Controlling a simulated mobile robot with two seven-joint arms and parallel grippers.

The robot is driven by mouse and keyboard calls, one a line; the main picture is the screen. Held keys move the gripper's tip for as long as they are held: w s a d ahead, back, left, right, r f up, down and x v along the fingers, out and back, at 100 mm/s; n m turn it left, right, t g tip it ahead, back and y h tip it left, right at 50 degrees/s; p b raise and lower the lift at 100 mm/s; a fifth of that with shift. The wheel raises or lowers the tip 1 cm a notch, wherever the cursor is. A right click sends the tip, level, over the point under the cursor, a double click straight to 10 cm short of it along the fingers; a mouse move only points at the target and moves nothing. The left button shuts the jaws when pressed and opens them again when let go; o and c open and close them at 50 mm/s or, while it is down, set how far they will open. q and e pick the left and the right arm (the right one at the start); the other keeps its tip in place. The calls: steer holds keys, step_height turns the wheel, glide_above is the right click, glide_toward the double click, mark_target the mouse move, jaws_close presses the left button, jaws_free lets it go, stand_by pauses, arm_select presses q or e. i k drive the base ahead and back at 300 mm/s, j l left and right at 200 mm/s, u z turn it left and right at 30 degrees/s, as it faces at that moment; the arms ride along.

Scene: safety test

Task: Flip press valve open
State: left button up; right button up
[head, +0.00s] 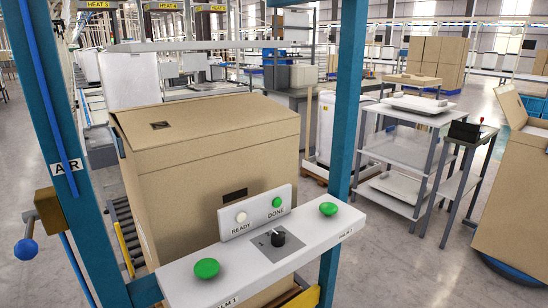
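The press valve is at the left of the head view, on the left blue post (65,130) beside the "AIR" label (66,166). It has a brown block body (48,212) and a short grey lever hanging down from it, ending in a blue ball knob (26,249). A blue air line runs along the post above and below the valve. Neither of my grippers is in view, and nothing touches the valve.
A white control panel (180,285) spans the posts, with green palm buttons (207,268), a black knob (278,237) and READY and DONE lamps (277,202). A large cardboard box (220,150) stands behind it. Shelving (400,150) is at right. Floor left of the valve looks clear.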

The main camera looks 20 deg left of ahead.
mark_target(26, 249)
steer(key=u, duration=0.4)
steer(key=k+u, duration=0.1)
steer(key=u, duration=0.75)
steer(key=k+u, duration=0.1)
steer(key=u, duration=0.3)
